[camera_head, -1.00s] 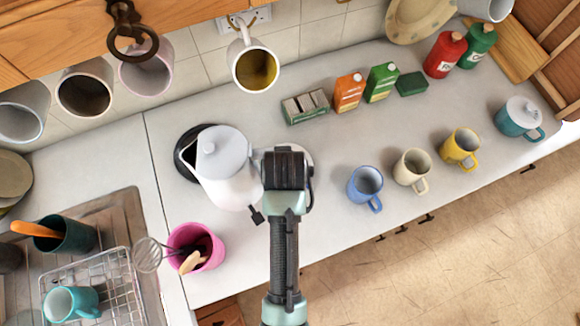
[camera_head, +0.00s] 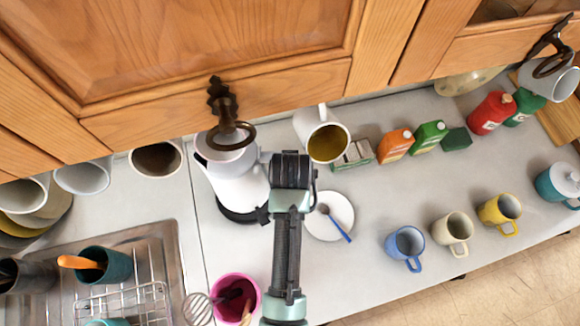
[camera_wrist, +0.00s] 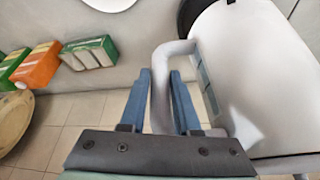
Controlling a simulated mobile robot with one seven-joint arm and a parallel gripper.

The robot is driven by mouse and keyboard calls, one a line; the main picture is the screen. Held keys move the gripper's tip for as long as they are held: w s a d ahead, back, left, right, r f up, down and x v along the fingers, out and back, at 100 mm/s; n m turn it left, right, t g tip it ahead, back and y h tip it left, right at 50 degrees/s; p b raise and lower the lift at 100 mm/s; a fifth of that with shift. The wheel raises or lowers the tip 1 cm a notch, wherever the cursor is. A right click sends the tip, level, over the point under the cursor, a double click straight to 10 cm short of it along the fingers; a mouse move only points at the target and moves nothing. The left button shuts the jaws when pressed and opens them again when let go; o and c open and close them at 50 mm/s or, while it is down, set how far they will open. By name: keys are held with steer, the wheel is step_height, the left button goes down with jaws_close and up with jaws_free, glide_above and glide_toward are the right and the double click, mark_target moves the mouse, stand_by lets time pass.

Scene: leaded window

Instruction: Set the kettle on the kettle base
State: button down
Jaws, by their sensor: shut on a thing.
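The white kettle (camera_head: 232,180) with its grey lid is held up in the head view, upright as far as I can tell. Its upper part is partly hidden by a cabinet's ring handle. My gripper is shut on the kettle's grey handle (camera_wrist: 162,85); in the wrist view its blue fingers (camera_wrist: 163,100) stand on either side. The black round kettle base (camera_head: 240,215) shows on the counter below the kettle, mostly covered by it. The gap between kettle and base cannot be judged exactly.
Wooden cabinets (camera_head: 230,60) overhang the back of the counter, close to the kettle in the picture. A white mug (camera_head: 322,135) hangs to the right. A white saucer with a blue spoon (camera_head: 325,225) lies right of the base. A pink cup (camera_head: 237,297) stands in front.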

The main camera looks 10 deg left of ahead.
steer(key=shift+w+f+b, duration=0.1)
steer(key=shift+f+b, duration=2.2)
steer(key=shift+f, duration=0.1)
steer(key=shift+r+p, duration=0.1)
steer(key=shift+p, duration=0.35)
steer(key=shift+f+b, duration=0.4)
steer(key=shift+f, duration=0.3)
steer(key=c, duration=0.9)
jaws_free()
steer(key=shift+s+p+v, duration=0.1)
steer(key=shift+p+v, duration=1.6)
steer(key=shift+v, duration=1)
steer(key=shift+s+p+v, duration=0.15)
steer(key=shift+p+v, duration=1.5)
steer(key=shift+v, duration=1.1)
steer(key=shift+f, duration=0.15)
